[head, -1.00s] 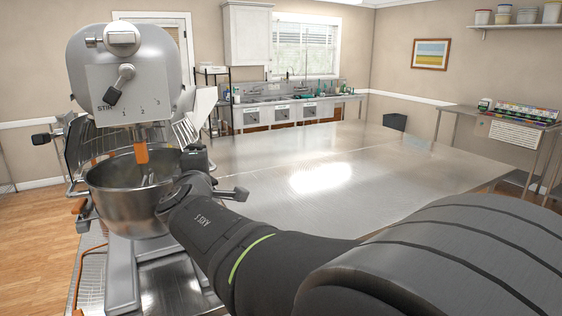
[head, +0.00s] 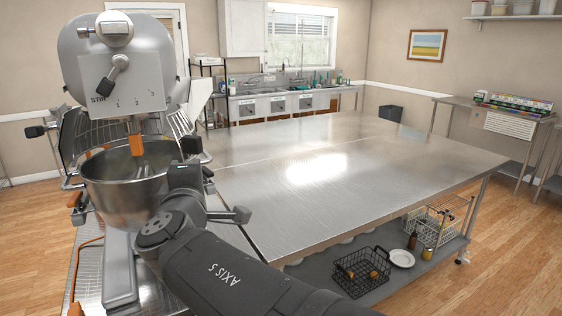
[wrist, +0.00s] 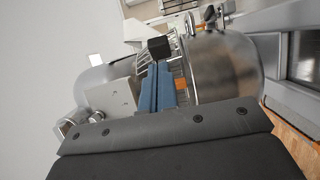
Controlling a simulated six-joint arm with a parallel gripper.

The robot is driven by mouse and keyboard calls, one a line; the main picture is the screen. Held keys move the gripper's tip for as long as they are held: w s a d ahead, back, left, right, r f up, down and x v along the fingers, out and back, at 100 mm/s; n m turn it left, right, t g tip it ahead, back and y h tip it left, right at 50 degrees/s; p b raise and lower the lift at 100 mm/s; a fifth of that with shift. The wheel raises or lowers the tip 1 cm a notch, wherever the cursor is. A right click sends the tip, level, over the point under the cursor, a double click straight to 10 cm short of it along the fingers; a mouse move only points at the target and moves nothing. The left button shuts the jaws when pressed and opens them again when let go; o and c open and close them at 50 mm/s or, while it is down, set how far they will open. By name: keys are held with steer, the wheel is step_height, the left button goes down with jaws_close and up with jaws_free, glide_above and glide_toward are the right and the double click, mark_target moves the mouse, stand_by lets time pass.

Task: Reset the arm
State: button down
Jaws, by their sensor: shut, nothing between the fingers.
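My gripper (wrist: 156,78) shows in the wrist view as two blue fingers close together, shut and empty. They point toward the mixer, with the steel bowl (wrist: 222,68) to their right. In the head view my dark wrist (head: 184,182) is beside the right side of the mixer bowl (head: 122,195). The fingertips cannot be made out clearly there. The stand mixer's grey head (head: 120,50) is above the bowl, with a wire guard (head: 82,138) at its side. I cannot tell whether my wrist touches the bowl.
A large steel table (head: 350,165) stretches to the right, its top clear. Its lower shelf holds a black wire basket (head: 362,272), a white plate (head: 401,258) and bottles. Sinks (head: 270,95) line the back wall. A side table (head: 500,112) stands at the right.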

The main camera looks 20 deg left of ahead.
steer(key=shift+s+d, duration=1.05)
steer(key=shift+w+a, duration=0.1)
glide_toward(199, 150)
steer(key=w+a, duration=0.2)
steer(key=x, duration=0.2)
steer(key=shift+w+d, duration=0.15)
steer(key=shift+w, duration=0.95)
